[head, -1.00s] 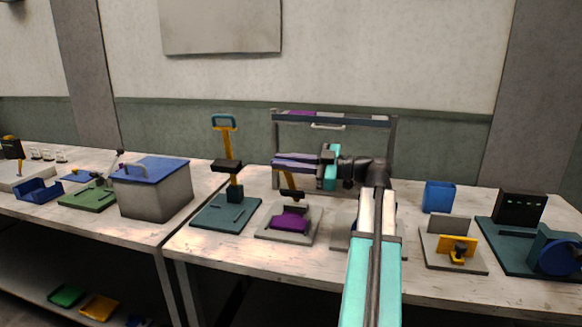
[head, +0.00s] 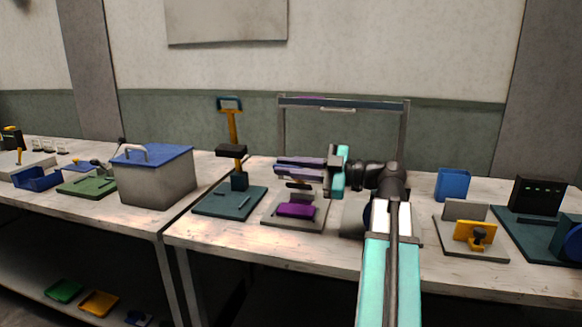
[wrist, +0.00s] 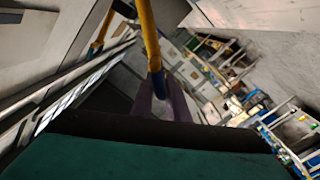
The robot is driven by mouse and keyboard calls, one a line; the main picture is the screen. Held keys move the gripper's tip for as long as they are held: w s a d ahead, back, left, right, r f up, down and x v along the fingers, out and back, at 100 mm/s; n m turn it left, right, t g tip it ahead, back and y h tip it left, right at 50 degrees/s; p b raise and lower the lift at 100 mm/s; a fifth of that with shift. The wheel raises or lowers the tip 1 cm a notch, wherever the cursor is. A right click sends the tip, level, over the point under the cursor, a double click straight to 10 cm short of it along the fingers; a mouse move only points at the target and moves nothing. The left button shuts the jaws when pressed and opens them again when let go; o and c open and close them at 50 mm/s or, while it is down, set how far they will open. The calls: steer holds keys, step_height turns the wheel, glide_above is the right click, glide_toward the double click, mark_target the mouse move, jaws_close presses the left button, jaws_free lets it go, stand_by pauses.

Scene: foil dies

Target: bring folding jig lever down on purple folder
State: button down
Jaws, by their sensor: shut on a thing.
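The folding jig's grey base (head: 272,217) stands on the right-hand table. The purple folder (head: 296,211) lies on it. My gripper (head: 280,168) is above the jig, its purple-grey fingers pointing left. It is shut on the jig's lever, whose yellow bar (wrist: 148,35) runs between the fingers in the wrist view. In the head view the lever is mostly hidden behind the fingers. The dark pressing part (head: 299,196) shows just above the folder; I cannot tell whether it touches.
A teal press with a yellow handle (head: 233,125) stands left of the jig. A grey box with a blue lid (head: 160,180) is further left. A metal frame (head: 403,125) stands behind. A yellow clamp fixture (head: 472,237) and a blue bin (head: 453,184) are at right.

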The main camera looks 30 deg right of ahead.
steer(key=shift+f, duration=0.1)
stand_by(0.3)
steer(key=c, duration=1.8)
jaws_free()
steer(key=shift+r, duration=1.7)
steer(key=s+a+b, duration=0.3)
steer(key=s, duration=0.4)
steer(key=s+a+r+b, duration=0.1)
steer(key=s+a+b, duration=0.2)
steer(key=s, duration=0.4)
steer(key=shift+s+a+r, duration=0.15)
steer(key=shift+s+r, duration=0.1)
steer(key=shift+s, duration=0.15)
